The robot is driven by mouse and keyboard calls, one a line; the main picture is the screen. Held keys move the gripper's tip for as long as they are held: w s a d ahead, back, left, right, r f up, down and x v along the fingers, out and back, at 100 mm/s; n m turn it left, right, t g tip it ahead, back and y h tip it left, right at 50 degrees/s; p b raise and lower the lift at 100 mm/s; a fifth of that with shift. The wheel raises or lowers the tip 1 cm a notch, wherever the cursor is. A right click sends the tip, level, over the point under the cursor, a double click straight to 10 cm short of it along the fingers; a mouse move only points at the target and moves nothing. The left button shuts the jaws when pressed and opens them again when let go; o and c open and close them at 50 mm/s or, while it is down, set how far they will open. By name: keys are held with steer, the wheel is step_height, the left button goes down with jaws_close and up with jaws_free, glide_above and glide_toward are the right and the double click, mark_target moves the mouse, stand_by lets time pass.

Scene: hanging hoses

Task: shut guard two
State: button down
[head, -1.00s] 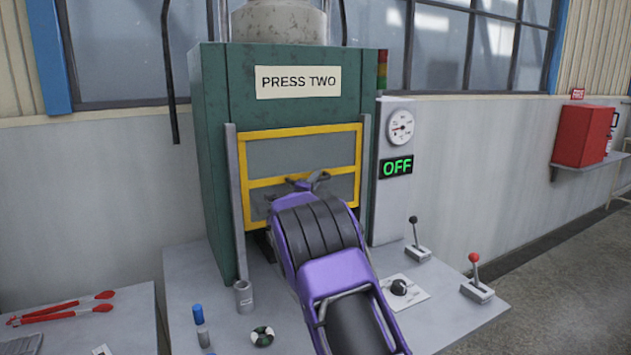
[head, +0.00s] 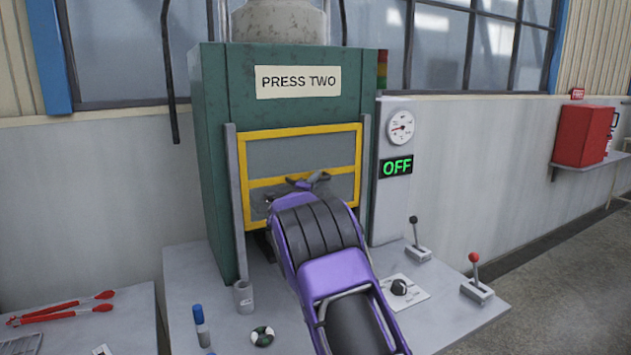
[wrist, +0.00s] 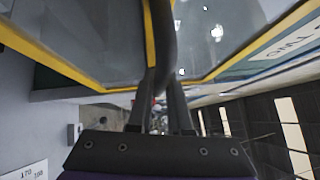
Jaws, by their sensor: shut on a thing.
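Guard two is a yellow-framed grey panel (head: 300,153) between two upright rails on the front of the green press labelled PRESS TWO (head: 214,120). A yellow crossbar runs across its middle. My gripper (head: 308,182) is in front of the panel at crossbar height, shut on the guard's handle. In the wrist view a dark handle bar (wrist: 162,40) runs up from between my gripper's fingers (wrist: 158,105), with the yellow frame (wrist: 150,50) close behind. My purple arm hides the lower right of the guard. A dark gap shows below its lower left edge.
A gauge (head: 400,126) and a green OFF display (head: 396,167) are at the right. A black-knobbed lever (head: 418,245), a red-knobbed lever (head: 477,280) and a rotary knob (head: 399,287) stand on the bench.

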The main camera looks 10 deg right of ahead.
stand_by(0.5)
step_height(320, 180, down, 17)
steer(key=b, duration=0.6)
steer(key=shift+r, duration=0.15)
steer(key=c, duration=0.9)
jaws_free()
steer(key=shift+c, duration=0.2)
steer(key=shift+o, duration=0.5)
steer(key=shift+s+a+r, duration=0.1)
steer(key=v, duration=1.7)
steer(key=shift+s+p, duration=0.2)
steer(key=shift+p, duration=0.15)
